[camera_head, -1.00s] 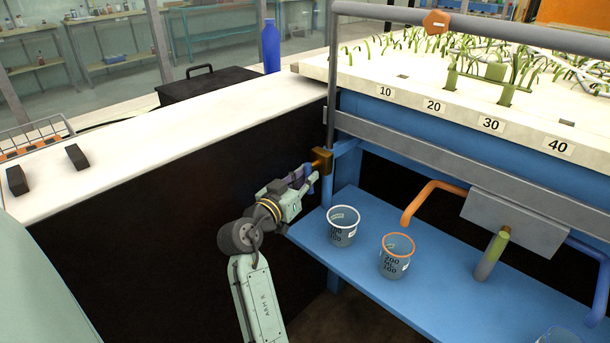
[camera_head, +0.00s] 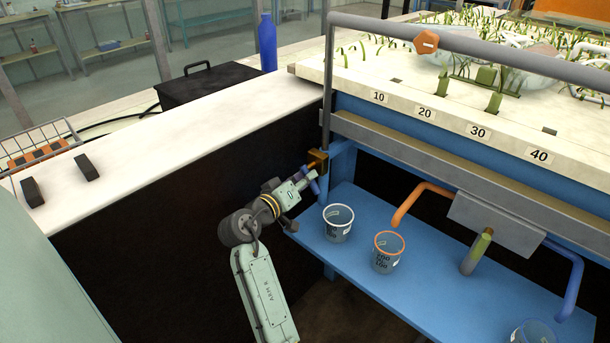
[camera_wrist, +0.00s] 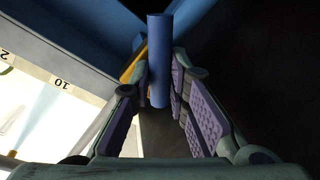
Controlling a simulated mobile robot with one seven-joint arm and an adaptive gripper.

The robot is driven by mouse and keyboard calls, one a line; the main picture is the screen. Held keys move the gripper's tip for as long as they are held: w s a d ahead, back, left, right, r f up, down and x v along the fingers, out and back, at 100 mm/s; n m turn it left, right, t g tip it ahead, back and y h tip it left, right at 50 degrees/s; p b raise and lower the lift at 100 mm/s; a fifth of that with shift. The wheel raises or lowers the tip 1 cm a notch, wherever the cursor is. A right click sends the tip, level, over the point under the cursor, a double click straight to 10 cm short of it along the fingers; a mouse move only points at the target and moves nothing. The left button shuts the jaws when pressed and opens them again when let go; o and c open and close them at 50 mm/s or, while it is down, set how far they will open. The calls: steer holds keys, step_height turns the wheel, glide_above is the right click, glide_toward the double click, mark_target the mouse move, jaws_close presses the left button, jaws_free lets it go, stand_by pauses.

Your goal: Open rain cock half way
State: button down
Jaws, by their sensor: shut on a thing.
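The cock is a brass block (camera_head: 317,160) on the rail's upright post at the bed's left corner, with a blue round handle (camera_wrist: 159,60). My gripper (camera_head: 308,181) is at this handle, just below and left of the brass block. In the wrist view, the handle stands between the two purple-padded fingers of my gripper (camera_wrist: 165,95), and part of the yellow brass shows behind it. My gripper is shut on the handle. The handle's exact angle is hard to tell in the head view. A pale translucent patch (camera_head: 545,66) shows over the planted bed.
A blue shelf (camera_head: 350,270) under the bed holds a white-rimmed cup (camera_head: 338,223) and an orange-rimmed cup (camera_head: 387,252). An orange pipe (camera_head: 415,198) and a grey rail (camera_head: 450,40) are to the right. A black wall (camera_head: 150,240) stands close left of my arm.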

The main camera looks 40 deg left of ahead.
stand_by(0.4)
steer(key=c, duration=1.5)
jaws_free()
steer(key=shift+c, duration=0.2)
steer(key=shift+s, duration=0.15)
steer(key=s+r, duration=0.1)
steer(key=s, duration=1)
steer(key=shift+s+d+r, duration=0.3)
steer(key=shift+s+d, duration=0.05)
steer(key=shift+d, duration=0.1)
